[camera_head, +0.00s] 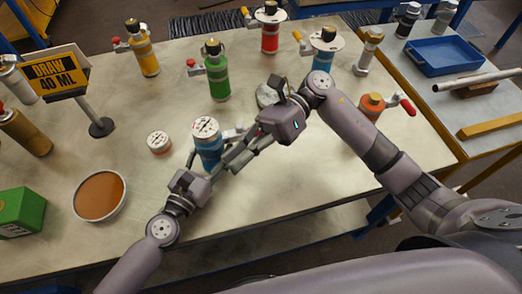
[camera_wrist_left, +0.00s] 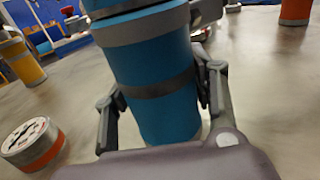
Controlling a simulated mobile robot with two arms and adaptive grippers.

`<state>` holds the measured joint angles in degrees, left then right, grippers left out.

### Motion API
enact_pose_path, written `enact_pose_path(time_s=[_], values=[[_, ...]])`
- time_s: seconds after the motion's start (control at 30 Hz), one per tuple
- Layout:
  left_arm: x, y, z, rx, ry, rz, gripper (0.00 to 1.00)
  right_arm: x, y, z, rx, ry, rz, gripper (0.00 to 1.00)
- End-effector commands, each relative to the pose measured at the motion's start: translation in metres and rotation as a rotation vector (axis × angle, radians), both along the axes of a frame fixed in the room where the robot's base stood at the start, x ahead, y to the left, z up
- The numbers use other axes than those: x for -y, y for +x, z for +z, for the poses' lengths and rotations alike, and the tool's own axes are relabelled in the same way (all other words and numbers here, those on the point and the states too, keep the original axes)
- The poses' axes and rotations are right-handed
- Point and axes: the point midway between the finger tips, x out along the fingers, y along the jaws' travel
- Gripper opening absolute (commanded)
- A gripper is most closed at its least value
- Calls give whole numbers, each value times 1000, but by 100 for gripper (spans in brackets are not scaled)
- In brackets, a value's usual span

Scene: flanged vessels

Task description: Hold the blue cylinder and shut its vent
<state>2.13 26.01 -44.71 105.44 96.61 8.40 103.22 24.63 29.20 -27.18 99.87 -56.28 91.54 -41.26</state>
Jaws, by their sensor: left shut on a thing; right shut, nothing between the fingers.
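The blue cylinder (camera_head: 209,155) stands on the table with a round white gauge (camera_head: 206,128) on top. A pale fitting (camera_head: 232,134) sticks out from its right side; I cannot tell its vent's state. My left gripper (camera_head: 205,164) is shut on the cylinder's body. In the left wrist view the blue cylinder (camera_wrist_left: 155,98) stands upright between the two fingers, its top cut off by the frame. My right gripper (camera_head: 232,158) is shut and empty, its fingers just right of the cylinder near the fitting. I cannot tell whether they touch it.
A low white-topped can (camera_head: 159,142) is left of the cylinder. A green vessel (camera_head: 217,75) stands behind, with yellow (camera_head: 146,60), red (camera_head: 269,32) and another blue vessel (camera_head: 322,54) farther back. An orange vessel (camera_head: 371,105) is right. A brown-filled dish (camera_head: 99,196) lies front left.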

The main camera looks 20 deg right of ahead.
Motion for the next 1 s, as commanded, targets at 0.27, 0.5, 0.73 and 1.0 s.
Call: enact_pose_path(time_s=[0.27,0.5,0.73,1.0], values=[[0,0,0,-1,0,-1,0,-23,-32,-8,-210,234,-287,0],[0,-1,-1,-1,0,-2,0,-7,-37,-23,-429,336,-615,0],[1,-1,-1,-2,0,-3,0,31,-45,-49,-625,355,-956,0],[1,-1,-1,-2,0,-3,0,77,-61,-78,-767,308,-1258,0]])
